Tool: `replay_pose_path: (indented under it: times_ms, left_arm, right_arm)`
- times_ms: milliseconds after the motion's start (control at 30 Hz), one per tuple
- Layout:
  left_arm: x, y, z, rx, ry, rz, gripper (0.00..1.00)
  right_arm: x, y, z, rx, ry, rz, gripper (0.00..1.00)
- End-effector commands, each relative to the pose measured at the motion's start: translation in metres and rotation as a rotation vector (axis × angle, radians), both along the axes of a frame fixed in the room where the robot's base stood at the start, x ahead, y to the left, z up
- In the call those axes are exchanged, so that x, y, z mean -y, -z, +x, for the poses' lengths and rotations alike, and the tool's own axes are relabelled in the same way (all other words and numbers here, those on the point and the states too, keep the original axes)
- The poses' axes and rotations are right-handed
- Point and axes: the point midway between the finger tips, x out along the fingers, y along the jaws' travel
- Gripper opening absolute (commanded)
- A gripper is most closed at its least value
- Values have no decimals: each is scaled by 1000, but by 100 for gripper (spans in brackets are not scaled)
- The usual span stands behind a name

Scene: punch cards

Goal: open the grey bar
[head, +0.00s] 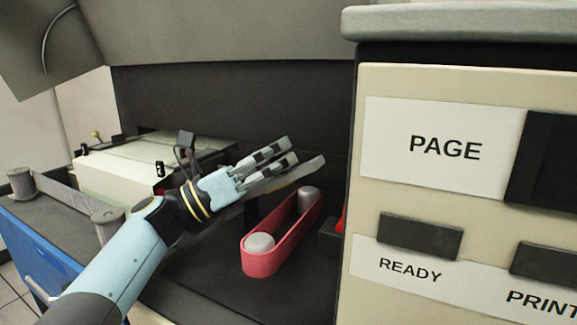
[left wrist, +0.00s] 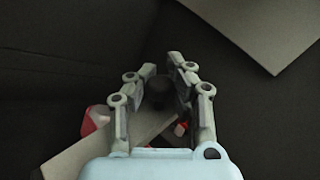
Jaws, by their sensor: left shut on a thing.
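The grey bar (head: 306,171) is a flat, slanted strip just below and beside the fingers in the head view, above a red loop-shaped part. In the left wrist view the bar (left wrist: 88,152) runs from the lower left in under the fingers. My left gripper (head: 288,150) reaches in from the left and is shut on the bar; the exact contact is hard to see. In the left wrist view, the fingers (left wrist: 162,72) stand around a dark round shape (left wrist: 158,93). My right gripper is not in view.
The red part (head: 285,240) holds two pale round posts. A large cream panel (head: 450,90) marked PAGE and READY fills the right side. A raised grey cover (head: 220,30) hangs above. A cream unit (head: 115,180) and spools stand at left.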

Motion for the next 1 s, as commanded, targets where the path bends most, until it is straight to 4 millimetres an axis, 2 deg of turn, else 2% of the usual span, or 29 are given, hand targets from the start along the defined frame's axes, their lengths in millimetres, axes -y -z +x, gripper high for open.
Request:
replay_pose_path:
  times_ms: [33, 633, 667, 800, 867, 1000]
  left_arm:
    - [-3, 7, -1, -17, -1, -7, 0]
    - [-6, 5, 1, -37, 0, -47, 0]
    - [-6, 5, 1, -37, 0, -47, 18]
    - [-6, 3, 1, -33, -1, -49, 37]
    - [-6, 2, 1, -31, 0, -50, 44]
    - [-5, 0, 1, -29, 0, -51, 46]
  right_arm:
    - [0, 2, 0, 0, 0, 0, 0]
    - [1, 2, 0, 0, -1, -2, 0]
    - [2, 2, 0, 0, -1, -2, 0]
    - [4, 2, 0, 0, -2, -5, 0]
    - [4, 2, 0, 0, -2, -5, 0]
    - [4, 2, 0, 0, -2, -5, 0]
